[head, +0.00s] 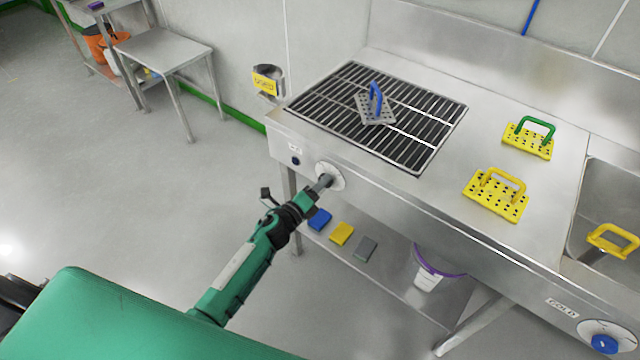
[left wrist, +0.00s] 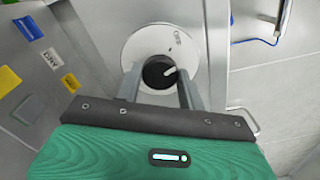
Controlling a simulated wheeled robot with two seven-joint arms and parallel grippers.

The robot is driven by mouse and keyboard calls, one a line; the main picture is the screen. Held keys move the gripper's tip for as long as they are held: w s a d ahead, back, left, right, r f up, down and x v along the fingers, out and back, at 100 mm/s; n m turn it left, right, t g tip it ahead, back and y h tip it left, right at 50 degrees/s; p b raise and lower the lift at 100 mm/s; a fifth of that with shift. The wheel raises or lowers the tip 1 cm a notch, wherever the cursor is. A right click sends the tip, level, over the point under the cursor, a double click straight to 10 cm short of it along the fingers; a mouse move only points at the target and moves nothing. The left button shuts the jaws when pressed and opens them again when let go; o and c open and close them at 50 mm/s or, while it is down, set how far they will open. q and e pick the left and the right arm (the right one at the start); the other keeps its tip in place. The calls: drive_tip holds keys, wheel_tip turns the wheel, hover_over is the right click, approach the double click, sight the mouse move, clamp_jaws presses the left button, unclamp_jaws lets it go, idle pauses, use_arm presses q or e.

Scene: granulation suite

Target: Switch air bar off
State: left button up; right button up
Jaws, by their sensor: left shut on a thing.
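A round white dial plate (head: 331,175) with a dark knob sits on the steel front panel below the grille. In the left wrist view the plate (left wrist: 190,45) shows small print near its edge, and the black knob (left wrist: 154,73) bears a white pointer mark slanting toward the right. My left gripper (head: 324,182) is at the dial, its fingers on either side of the knob and shut on it. The gripper also shows in the left wrist view (left wrist: 160,85). The fingers partly hide the knob in the head view. My right gripper is out of view.
A black grille (head: 430,140) holds a grey perforated block with a blue handle (head: 376,105). Yellow handled blocks (head: 497,195) stand right of it. A blue knob (head: 604,343) is at lower right. A shelf below holds coloured pads (head: 341,234) and a bucket (head: 432,275).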

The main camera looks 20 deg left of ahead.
use_arm(q)
drive_tip(key=shift+n+p, duration=0.5)
drive_tip(key=shift+n, duration=2.2)
drive_tip(key=o, duration=1)
drive_tip(key=shift+a, duration=0.1)
drive_tip(key=shift+c, duration=0.2)
drive_tip(key=b+v, duration=0.2)
drive_tip(key=v, duration=1.1)
drive_tip(key=shift+s, duration=0.4)
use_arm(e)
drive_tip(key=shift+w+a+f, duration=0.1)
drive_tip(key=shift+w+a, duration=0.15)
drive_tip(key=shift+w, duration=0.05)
